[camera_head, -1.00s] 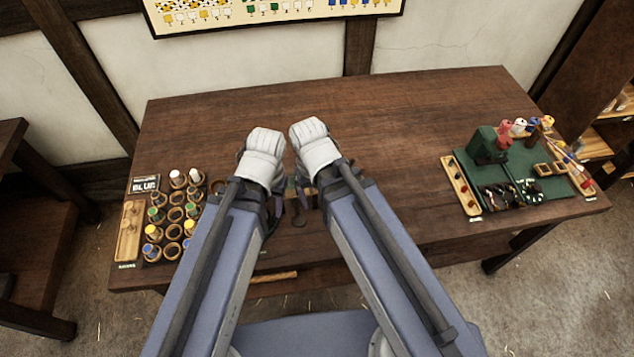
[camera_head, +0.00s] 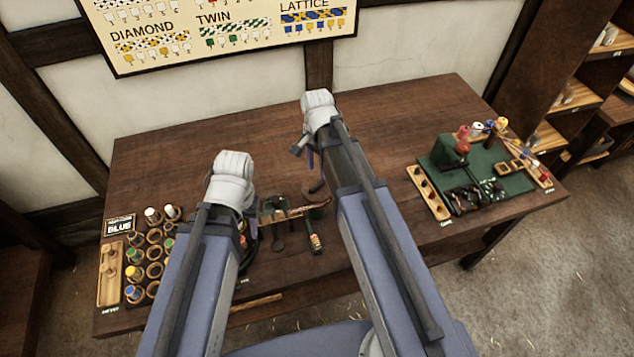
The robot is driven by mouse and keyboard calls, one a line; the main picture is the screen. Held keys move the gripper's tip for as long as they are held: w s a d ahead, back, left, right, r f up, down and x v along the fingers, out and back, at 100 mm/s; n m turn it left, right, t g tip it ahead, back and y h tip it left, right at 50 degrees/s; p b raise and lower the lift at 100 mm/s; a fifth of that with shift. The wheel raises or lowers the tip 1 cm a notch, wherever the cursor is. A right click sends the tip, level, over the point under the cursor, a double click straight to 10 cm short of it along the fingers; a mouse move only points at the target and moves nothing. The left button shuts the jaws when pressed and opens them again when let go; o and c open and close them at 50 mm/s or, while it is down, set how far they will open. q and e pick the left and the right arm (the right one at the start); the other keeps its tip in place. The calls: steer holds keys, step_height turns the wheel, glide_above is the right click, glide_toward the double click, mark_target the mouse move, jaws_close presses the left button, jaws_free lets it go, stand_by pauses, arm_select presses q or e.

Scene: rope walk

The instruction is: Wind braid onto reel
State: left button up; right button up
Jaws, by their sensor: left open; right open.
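A small device with green parts and a light wooden-looking bar (camera_head: 292,213) sits mid-table, between my two arms. I cannot tell for sure whether it holds the reel or the braid. A dark curved hook shape (camera_head: 317,190) stands at its right end. My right gripper (camera_head: 303,153) is open and empty over the table behind the device.
At left are cups with colored bobbins (camera_head: 135,273), a wooden tray (camera_head: 110,275) and a "BLUE" sign (camera_head: 119,225). At right a green mat (camera_head: 510,183) carries a green block (camera_head: 449,150) and colored spools (camera_head: 478,129). A pegged wooden tray (camera_head: 428,194) stands beside it. The back table is clear.

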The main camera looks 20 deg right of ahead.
mark_target(317, 184)
step_height(317, 184, down, 7)
steer(key=b, duration=0.6)
steer(key=shift+f, duration=0.1)
jaws_close()
stand_by(0.3)
